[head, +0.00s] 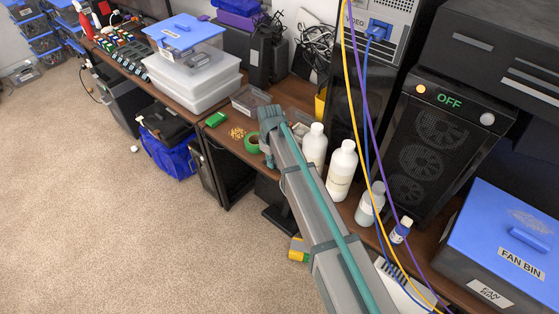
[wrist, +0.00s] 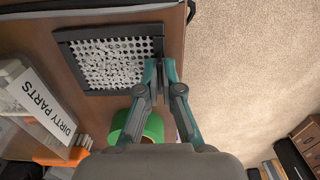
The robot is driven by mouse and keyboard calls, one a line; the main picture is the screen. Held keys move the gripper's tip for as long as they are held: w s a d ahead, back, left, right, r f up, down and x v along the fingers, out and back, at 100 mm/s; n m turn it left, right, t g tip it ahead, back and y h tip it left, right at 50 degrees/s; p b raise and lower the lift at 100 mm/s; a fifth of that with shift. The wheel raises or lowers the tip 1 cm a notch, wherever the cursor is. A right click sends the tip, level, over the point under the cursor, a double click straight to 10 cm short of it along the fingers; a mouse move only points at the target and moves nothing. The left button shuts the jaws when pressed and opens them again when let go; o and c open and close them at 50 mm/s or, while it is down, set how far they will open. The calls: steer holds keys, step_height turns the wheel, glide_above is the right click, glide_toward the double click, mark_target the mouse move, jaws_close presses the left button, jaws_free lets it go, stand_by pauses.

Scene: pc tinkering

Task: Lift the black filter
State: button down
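The black filter (wrist: 66,50) is a square black frame around a pale honeycomb mesh. In the wrist view it fills the upper middle, over the brown desk top. My gripper (wrist: 161,68) has its teal fingers drawn close together at the filter's right side, with the dark rim between the tips. It looks shut on that rim. I cannot tell a gap between filter and desk. In the head view my gripper (head: 270,116) is mostly covered by its own links above the desk, and I cannot make out the filter there.
A green tape roll (wrist: 151,128) lies close below the filter in the wrist view; it also shows in the head view (head: 252,142). A DIRTY PARTS bin (wrist: 43,98) is to the left. White bottles (head: 341,170) stand right of my arm. The desk edge drops to open carpet (head: 120,210).

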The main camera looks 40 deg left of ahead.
steer(key=shift+s+r+p, duration=0.25)
steer(key=shift+r+p, duration=0.2)
steer(key=shift+r, duration=0.45)
steer(key=shift+s+r+p, duration=0.25)
steer(key=shift+r+p, duration=0.2)
steer(key=shift+r, duration=0.45)
stand_by(0.6)
stand_by(0.4)
step_height(320, 180, up, 5)
steer(key=shift+p, duration=1.25)
